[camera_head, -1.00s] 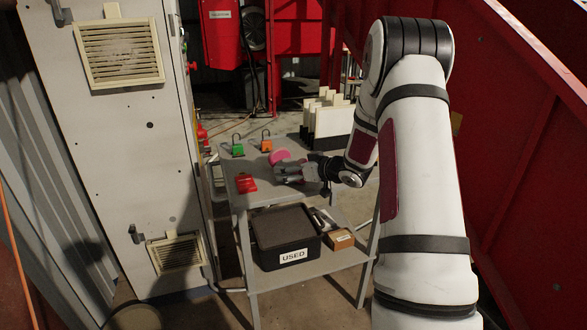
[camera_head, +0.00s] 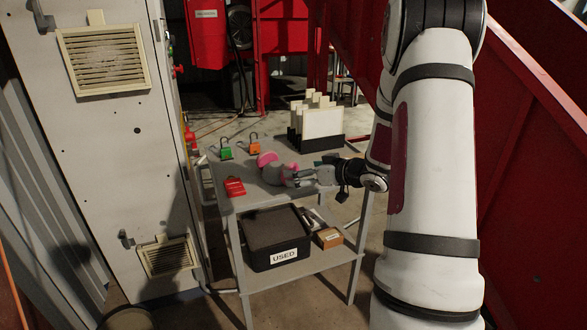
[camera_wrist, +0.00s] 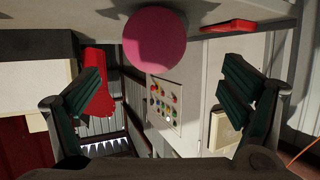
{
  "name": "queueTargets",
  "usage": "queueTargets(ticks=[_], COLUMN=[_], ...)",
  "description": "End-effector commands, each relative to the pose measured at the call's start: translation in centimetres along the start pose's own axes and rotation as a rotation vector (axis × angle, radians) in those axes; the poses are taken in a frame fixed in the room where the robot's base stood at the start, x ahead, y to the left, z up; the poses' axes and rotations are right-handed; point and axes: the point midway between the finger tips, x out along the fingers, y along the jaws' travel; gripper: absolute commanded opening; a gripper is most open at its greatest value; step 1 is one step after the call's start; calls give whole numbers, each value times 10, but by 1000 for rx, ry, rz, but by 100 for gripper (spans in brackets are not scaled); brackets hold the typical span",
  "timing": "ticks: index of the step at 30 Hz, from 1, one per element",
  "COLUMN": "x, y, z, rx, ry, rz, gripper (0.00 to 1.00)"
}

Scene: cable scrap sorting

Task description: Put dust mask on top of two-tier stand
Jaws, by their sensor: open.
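The dust mask (camera_head: 272,174), grey with pink round filters, sits on the top shelf of the grey two-tier stand (camera_head: 233,206), near its middle. In the wrist view one pink filter (camera_wrist: 155,38) shows large at the top centre, beyond the fingertips; the rest of the mask is hard to make out there. My gripper (camera_head: 292,179) is just right of the mask in the head view, low over the top shelf. In the wrist view its two dark-padded fingers are spread wide with nothing between them. Whether a fingertip touches the mask cannot be told.
A green padlock (camera_head: 226,152) and an orange one (camera_head: 254,147) stand at the shelf's back left. A red item (camera_head: 234,187) lies front left. An upright panel rack (camera_head: 322,124) is behind. The lower shelf holds a black "USED" bin (camera_head: 276,243) and a cardboard box (camera_head: 328,238).

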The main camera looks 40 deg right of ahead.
Motion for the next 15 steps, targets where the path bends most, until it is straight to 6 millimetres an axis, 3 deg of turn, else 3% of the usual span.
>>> queueTargets(ticks=[3,10,15], x=[-12,-16,-17], y=[0,-1,-6], z=[0,-3,-30], rx=[1,-7,-71], ry=[0,-6,-82], rz=[1,9,112], gripper=[92,92,92])
